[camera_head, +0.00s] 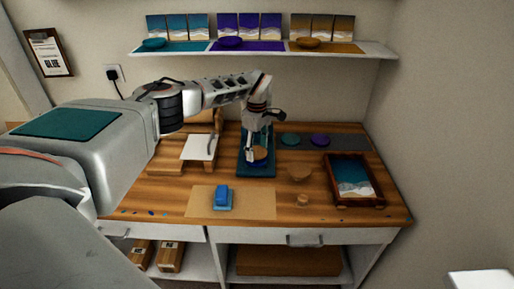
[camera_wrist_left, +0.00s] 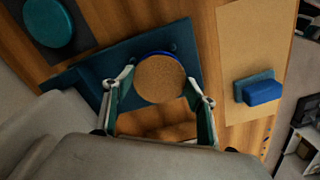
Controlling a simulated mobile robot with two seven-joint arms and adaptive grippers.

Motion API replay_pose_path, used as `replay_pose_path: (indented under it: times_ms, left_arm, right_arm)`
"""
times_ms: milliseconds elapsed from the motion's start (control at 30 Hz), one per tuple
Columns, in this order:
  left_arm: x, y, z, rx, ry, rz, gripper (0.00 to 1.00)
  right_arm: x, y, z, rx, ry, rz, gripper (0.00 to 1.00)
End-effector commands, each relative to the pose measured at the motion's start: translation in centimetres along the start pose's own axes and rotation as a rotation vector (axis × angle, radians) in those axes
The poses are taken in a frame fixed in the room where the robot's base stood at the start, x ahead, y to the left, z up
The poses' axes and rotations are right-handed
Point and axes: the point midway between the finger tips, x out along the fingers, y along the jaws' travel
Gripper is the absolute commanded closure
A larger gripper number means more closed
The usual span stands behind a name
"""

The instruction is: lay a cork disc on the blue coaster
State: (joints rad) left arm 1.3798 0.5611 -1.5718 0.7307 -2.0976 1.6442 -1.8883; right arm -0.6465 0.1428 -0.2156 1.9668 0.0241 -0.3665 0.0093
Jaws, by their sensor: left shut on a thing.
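My left gripper (camera_wrist_left: 160,80) is shut on a round tan cork disc (camera_wrist_left: 160,79), with a fingertip at each side of it. The blue coaster (camera_wrist_left: 159,53) shows only as a thin rim past the disc's far edge; the disc hides the rest. I cannot tell whether the disc touches the coaster. Both are over a dark teal board (camera_wrist_left: 185,38). In the head view the left gripper (camera_head: 259,148) points down over this board (camera_head: 257,171), with the cork disc (camera_head: 260,154) at its tips. My right gripper is not in view.
A teal disc (camera_head: 290,140) and a purple disc (camera_head: 320,140) lie on a grey mat behind right. A round tan piece (camera_head: 299,172) and a framed wave tray (camera_head: 353,176) are to the right. A blue block (camera_head: 223,194) sits on brown paper in front.

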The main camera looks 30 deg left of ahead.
Motion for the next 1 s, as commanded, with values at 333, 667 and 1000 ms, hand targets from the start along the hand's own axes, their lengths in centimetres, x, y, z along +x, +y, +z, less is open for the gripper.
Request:
replay_pose_path:
  times_ms: [333,667,1000]
  left_arm:
    - [-0.03,0.00,-0.01,0.000,0.000,0.000,0.54]
    - [-0.05,0.01,0.00,0.001,0.000,0.000,0.54]
    - [0.12,0.00,-0.02,0.000,0.000,0.000,0.54]
  right_arm:
    - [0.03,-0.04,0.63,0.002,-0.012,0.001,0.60]
    - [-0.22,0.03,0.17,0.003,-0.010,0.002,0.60]
    - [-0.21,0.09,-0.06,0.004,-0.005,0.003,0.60]
